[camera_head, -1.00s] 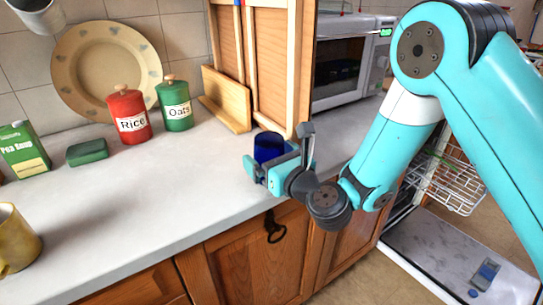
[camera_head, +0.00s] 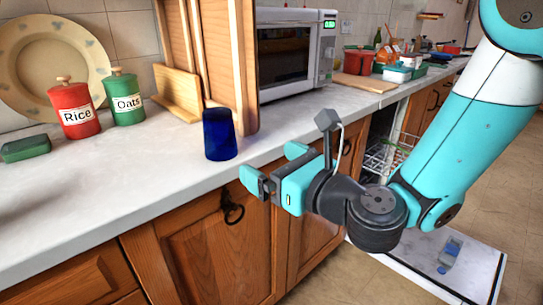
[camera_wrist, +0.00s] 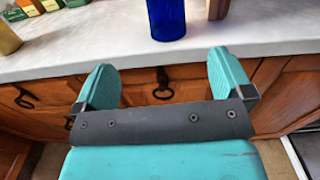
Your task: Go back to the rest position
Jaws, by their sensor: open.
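My gripper (camera_head: 272,168) is open and empty, in front of the counter's front edge. Its two turquoise fingers are spread apart in the wrist view (camera_wrist: 168,75), with nothing between them. A dark blue cup (camera_head: 220,135) stands upright on the counter near that edge, apart from my gripper and beyond it. The cup's lower part also shows in the wrist view (camera_wrist: 166,18), past the fingertips.
The white counter (camera_head: 120,190) holds a red Rice canister (camera_head: 73,112), a green Oats canister (camera_head: 124,100), a plate (camera_head: 45,65) and a microwave (camera_head: 290,50). An open dishwasher door (camera_head: 470,270) lies low at the right. Wooden cupboards (camera_head: 200,255) are below the counter.

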